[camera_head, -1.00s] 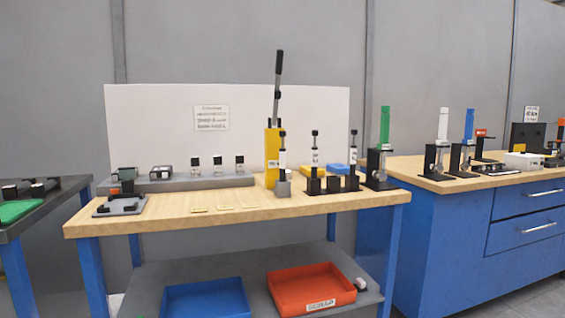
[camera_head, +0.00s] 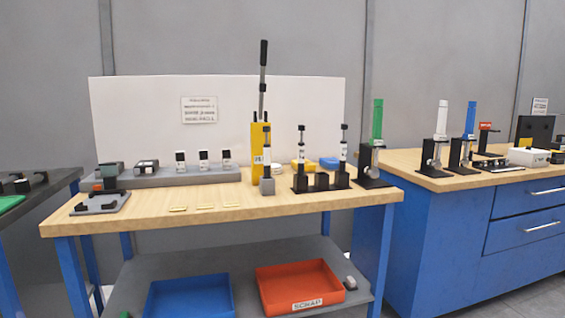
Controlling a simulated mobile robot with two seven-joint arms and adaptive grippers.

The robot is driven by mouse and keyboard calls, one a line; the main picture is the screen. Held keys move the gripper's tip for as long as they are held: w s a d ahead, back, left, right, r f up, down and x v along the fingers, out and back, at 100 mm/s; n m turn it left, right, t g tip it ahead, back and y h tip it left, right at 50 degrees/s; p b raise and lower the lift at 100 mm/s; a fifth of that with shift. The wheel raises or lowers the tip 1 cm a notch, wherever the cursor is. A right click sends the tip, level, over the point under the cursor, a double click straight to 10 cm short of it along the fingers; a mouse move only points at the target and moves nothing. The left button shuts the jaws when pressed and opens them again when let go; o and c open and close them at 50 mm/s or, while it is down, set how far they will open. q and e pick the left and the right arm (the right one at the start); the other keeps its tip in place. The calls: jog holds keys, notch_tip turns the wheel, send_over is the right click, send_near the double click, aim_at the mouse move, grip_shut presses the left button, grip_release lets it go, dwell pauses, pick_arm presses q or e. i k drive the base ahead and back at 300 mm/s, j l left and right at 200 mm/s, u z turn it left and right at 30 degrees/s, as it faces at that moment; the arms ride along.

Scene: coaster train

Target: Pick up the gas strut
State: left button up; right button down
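Two slim upright pieces with black tops and pale labelled bodies, which look like gas struts, stand in a black holder block on the wooden bench. One is the left strut (camera_head: 301,153); the other is the right strut (camera_head: 344,151). A similar strut-like piece (camera_head: 267,153) stands in a small grey block in front of the yellow press (camera_head: 257,170). I cannot tell which one the task means. Neither of my grippers is in view.
The wooden bench (camera_head: 225,213) has a grey fixture (camera_head: 100,203) at left. A black stand with a green column (camera_head: 377,120) is right of the holder. Below are a blue bin (camera_head: 190,297) and an orange scrap bin (camera_head: 300,285). A blue cabinet (camera_head: 440,225) stands at right.

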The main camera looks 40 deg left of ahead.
aim_at(267, 147)
jog(key=i+l+u, duration=0.25)
jog(key=i+l, duration=0.15)
jog(key=i+l+u, duration=0.25)
jog(key=i+l, duration=0.2)
jog(key=i, duration=0.1)
